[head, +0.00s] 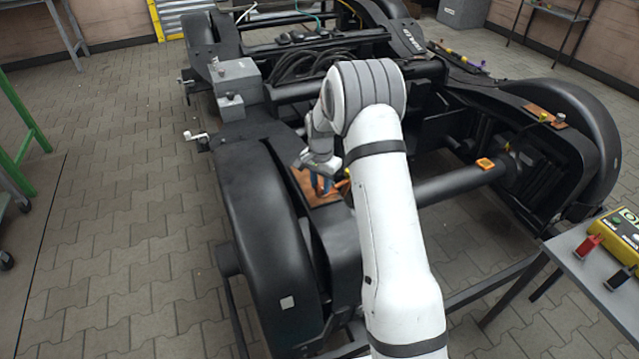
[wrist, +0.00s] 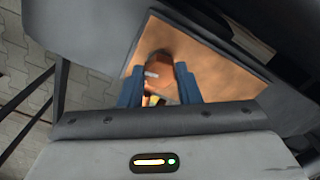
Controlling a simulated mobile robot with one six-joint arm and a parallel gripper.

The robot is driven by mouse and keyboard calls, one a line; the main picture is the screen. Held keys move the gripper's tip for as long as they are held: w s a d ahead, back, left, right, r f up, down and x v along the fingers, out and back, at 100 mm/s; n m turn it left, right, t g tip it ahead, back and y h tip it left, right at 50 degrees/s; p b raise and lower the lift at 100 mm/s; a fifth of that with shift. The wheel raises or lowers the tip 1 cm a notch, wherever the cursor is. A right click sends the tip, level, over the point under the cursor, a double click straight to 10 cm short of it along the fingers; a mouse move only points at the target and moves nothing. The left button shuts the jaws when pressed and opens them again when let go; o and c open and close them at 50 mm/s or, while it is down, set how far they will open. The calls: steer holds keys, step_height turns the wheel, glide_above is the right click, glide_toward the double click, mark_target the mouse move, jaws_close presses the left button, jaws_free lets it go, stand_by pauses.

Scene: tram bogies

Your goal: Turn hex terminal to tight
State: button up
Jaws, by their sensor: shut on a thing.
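The hex terminal (wrist: 159,66) is a copper-coloured piece with a pale mark on it, seen in the wrist view between my blue fingers. It sits on a copper-coloured plate (wrist: 215,68). My gripper (wrist: 159,86) is shut on the hex terminal, one finger on each side. In the head view my gripper (head: 323,186) reaches down to the copper plate (head: 311,188) on the near left of the black bogie frame (head: 265,133). The terminal is hidden there by my gripper. Whether the terminal is tight cannot be told.
A second copper plate (head: 535,112) with small fittings lies on the bogie's right side. Black wheel covers (head: 265,220) flank the frame. A grey box (head: 236,78) stands at the frame's left. A table with a yellow device (head: 622,238) is at the right. Paved floor is free at left.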

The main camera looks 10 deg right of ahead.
mark_target(321, 186)
steer(key=shift+m, duration=1)
steer(key=o, duration=1)
step_height(321, 186, up, 7)
steer(key=shift+f+p, duration=0.1)
steer(key=shift+p, duration=0.2)
steer(key=shift+r, duration=0.5)
